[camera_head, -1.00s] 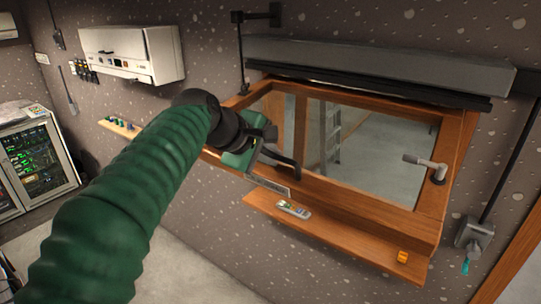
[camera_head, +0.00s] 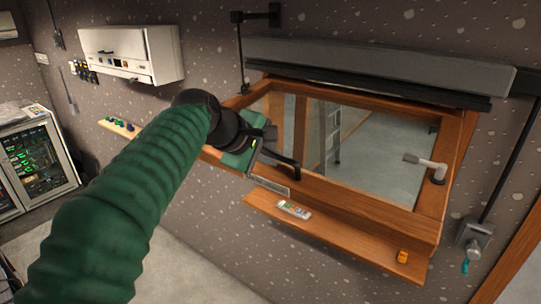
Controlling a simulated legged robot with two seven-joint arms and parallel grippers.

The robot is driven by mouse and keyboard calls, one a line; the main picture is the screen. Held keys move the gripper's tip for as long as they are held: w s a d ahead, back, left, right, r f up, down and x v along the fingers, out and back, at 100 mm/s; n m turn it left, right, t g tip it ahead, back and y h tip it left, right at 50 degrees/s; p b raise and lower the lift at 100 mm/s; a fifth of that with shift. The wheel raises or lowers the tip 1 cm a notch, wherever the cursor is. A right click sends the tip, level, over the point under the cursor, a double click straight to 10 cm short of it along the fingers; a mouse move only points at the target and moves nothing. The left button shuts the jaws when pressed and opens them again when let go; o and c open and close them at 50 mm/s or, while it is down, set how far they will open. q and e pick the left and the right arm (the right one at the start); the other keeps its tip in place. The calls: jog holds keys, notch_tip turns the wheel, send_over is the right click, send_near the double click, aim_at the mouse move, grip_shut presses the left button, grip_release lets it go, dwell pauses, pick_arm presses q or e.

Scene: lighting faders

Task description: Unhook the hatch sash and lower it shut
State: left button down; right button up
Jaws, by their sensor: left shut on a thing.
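The hatch sash is a wooden frame with a glass pane (camera_head: 385,150), set in a wooden surround on the wall. A black curved handle (camera_head: 292,168) sits at its lower left. My left gripper (camera_head: 262,150), on the green-sleeved arm, is shut at this handle; the gripper body hides part of the contact and the lower left of the sash. A metal lever (camera_head: 432,166) is on the right stile. The sash's hook cannot be made out clearly. My right gripper is not in view.
A wooden shelf (camera_head: 340,240) below the hatch holds a small remote-like device (camera_head: 293,209) and an orange block (camera_head: 402,257). A grey housing (camera_head: 380,65) runs above. A wall box (camera_head: 474,233) with a teal-tipped part is at right.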

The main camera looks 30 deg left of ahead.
pick_arm(q)
jog(key=shift+r, duration=0.15)
jog(key=shift+r+p, duration=1.25)
jog(key=shift+r, duration=0.15)
jog(key=shift+s, duration=0.1)
